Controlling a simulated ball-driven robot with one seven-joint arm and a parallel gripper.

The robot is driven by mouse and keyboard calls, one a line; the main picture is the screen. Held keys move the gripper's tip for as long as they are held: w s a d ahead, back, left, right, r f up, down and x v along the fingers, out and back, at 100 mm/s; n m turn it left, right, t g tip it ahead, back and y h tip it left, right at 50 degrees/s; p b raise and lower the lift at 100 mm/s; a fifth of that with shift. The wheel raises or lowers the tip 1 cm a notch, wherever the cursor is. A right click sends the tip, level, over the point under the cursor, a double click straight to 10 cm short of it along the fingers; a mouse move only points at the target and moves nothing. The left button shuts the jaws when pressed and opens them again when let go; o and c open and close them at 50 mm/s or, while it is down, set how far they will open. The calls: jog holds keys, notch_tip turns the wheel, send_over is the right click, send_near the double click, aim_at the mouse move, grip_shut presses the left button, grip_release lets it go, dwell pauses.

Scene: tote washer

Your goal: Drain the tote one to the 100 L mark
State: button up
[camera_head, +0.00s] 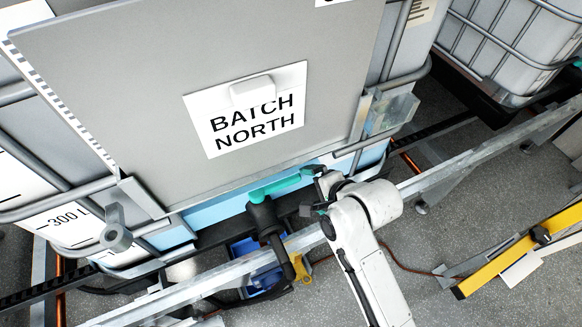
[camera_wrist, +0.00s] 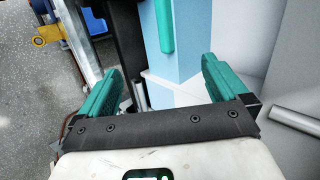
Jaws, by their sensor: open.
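A caged white tote (camera_head: 25,200) stands behind a grey panel labelled BATCH NORTH (camera_head: 254,108). A 300 L mark (camera_head: 68,219) shows at its lower left; I see no 100 L mark. Light blue (camera_head: 205,211) shows below the panel; its upper level is hidden. A teal valve handle (camera_head: 275,187) sits on a black outlet valve (camera_head: 262,215) at the tote's bottom front. My gripper (camera_head: 311,191) is open beside the handle's right end. In the wrist view, the handle (camera_wrist: 165,27) lies ahead, between and beyond the open teal fingers (camera_wrist: 156,80), apparently not touched.
A metal rail (camera_head: 190,292) runs across in front of the tote, under my arm. A blue container (camera_head: 246,252) and a yellow part (camera_head: 302,268) are below the valve. A yellow barrier (camera_head: 520,252) lies right. Another caged tote (camera_head: 510,35) stands back right.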

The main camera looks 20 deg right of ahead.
aim_at(294, 181)
jog(key=shift+m, duration=0.3)
jog(key=b+x, duration=0.2)
jog(key=x, duration=0.1)
jog(key=b+x, duration=0.3)
jog(key=x, duration=0.1)
jog(key=b+x, duration=0.3)
jog(key=x, duration=0.1)
jog(key=shift+w+a+r, duration=0.1)
jog(key=shift+w+r, duration=0.25)
jog(key=shift+w, duration=0.05)
jog(key=shift+w+f, duration=0.2)
jog(key=shift+w, duration=0.15)
jog(key=c, duration=1.7)
jog(key=shift+c, duration=0.2)
